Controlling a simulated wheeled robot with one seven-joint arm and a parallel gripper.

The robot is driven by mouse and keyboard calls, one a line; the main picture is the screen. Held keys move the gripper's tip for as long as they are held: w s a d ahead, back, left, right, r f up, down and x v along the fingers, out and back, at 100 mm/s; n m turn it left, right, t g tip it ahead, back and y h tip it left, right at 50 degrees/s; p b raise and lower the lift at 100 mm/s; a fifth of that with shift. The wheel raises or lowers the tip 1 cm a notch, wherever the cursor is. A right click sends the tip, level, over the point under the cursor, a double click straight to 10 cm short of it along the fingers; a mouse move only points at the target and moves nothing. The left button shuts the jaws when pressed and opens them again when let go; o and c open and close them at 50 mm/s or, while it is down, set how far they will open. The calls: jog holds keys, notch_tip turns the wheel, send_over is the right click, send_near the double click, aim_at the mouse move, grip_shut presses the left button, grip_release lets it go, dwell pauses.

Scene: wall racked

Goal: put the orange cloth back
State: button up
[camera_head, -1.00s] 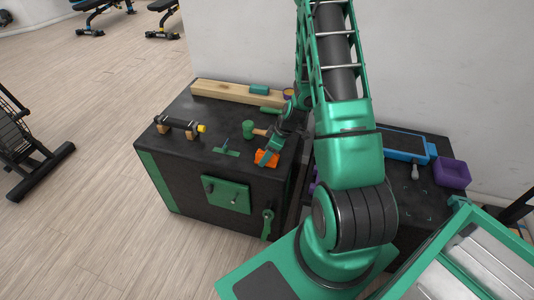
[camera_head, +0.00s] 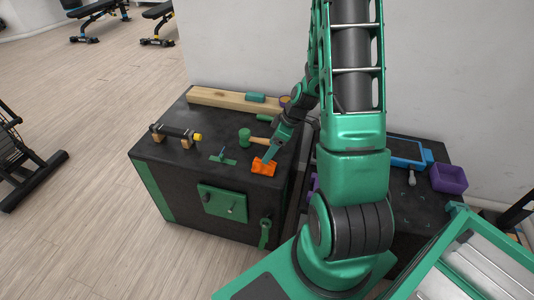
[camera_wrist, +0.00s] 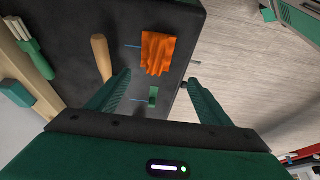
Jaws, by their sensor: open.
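The orange cloth (camera_head: 264,167) lies crumpled on the black cabinet top (camera_head: 180,155), near its front right edge. In the wrist view the cloth (camera_wrist: 158,52) lies ahead of my gripper (camera_wrist: 160,82), beyond the fingertips. Thin blue marks lie beside the cloth in the wrist view.
A green mallet (camera_head: 245,138) with a wooden handle lies left of my gripper. A dark bar on wooden blocks (camera_head: 175,132) and a wooden beam (camera_head: 225,98) are also on the cabinet top. A purple bin (camera_head: 449,178) and blue-framed tray (camera_head: 405,150) are at right.

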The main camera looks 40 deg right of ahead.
jog(key=s+a+r+m+g+h, duration=0.1)
jog(key=s+a+r+m, duration=0.1)
jog(key=s+r+m, duration=0.5)
jog(key=s+a+r+m+g+h, duration=0.1)
jog(key=s+r+m, duration=0.6)
jog(key=s+r, duration=1)
jog(key=shift+s+a+g+h, duration=0.3)
jog(key=shift+s+a+g, duration=0.1)
jog(key=shift+s+g, duration=0.35)
jog(key=shift+w+f, duration=0.25)
jog(key=shift+w, duration=0.3)
